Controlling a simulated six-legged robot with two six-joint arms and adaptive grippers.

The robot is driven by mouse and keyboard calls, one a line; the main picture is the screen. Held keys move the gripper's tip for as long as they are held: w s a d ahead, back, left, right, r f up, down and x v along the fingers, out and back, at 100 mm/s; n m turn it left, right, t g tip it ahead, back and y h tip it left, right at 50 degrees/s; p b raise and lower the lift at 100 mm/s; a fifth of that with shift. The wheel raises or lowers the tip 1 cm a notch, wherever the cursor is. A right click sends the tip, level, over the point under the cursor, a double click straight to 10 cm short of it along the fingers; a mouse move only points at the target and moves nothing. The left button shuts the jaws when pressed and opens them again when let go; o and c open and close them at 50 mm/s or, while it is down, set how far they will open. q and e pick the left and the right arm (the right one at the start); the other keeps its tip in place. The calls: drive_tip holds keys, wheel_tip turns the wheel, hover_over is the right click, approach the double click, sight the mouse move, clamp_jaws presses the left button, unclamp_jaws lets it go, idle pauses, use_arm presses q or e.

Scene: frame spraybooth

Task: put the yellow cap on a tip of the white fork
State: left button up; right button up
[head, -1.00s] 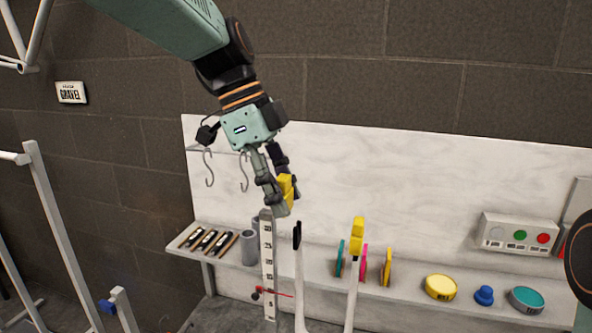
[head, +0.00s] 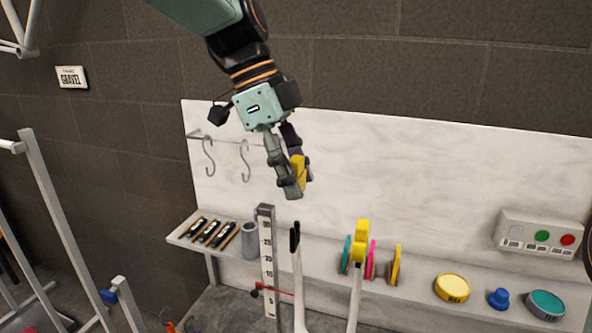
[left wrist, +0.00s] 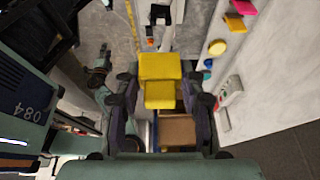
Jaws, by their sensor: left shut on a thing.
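My left gripper (head: 293,180) is shut on a yellow cap (head: 299,171), which shows between its fingers. In the left wrist view the cap (left wrist: 160,67) looks like a stepped yellow block. The white fork (head: 300,285) stands upright below, with two prongs in view. Its left tip (head: 295,237) is black and lies below the held cap, with a gap between them in the picture. Its right tip carries another yellow cap (head: 362,240). The fork's lower part is cut off by the frame edge.
A ruled upright post (head: 266,250) stands just left of the fork. A shelf behind holds dark bars (head: 210,233), a grey cylinder (head: 249,241), coloured discs (head: 371,259), a yellow tub (head: 453,288) and a button box (head: 538,236). Hooks (head: 208,160) hang at the left.

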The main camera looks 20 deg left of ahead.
use_arm(q)
drive_tip(key=shift+s+d+r, duration=0.1)
drive_tip(key=shift+s+d, duration=0.05)
drive_tip(key=shift+w+a+f+b, duration=0.2)
drive_tip(key=shift+a+f, duration=0.05)
drive_tip(key=shift+f, duration=0.15)
drive_tip(key=shift+w+a+f+b, duration=0.15)
drive_tip(key=shift+w+a+f, duration=0.05)
drive_tip(key=shift+f, duration=0.45)
drive_tip(key=shift+s+d+f+b, duration=0.3)
drive_tip(key=shift+s+f+b, duration=0.1)
drive_tip(key=shift+f+b, duration=0.35)
drive_tip(key=shift+f, duration=0.2)
drive_tip(key=shift+w+a+f+b, duration=0.1)
drive_tip(key=shift+w+f+b, duration=0.1)
drive_tip(key=shift+f+b, duration=0.3)
drive_tip(key=shift+w+a+f, duration=0.2)
drive_tip(key=shift+f, duration=0.1)
drive_tip(key=shift+s+d+r, duration=0.25)
drive_tip(key=shift+s+d, duration=0.05)
drive_tip(key=shift+s, duration=0.05)
drive_tip(key=shift+w+a+f, duration=0.15)
drive_tip(key=shift+w+a, duration=0.1)
drive_tip(key=shift+w, duration=0.15)
drive_tip(key=shift+p, duration=0.3)
drive_tip(key=shift+s+d, duration=0.1)
drive_tip(key=shift+s, duration=0.05)
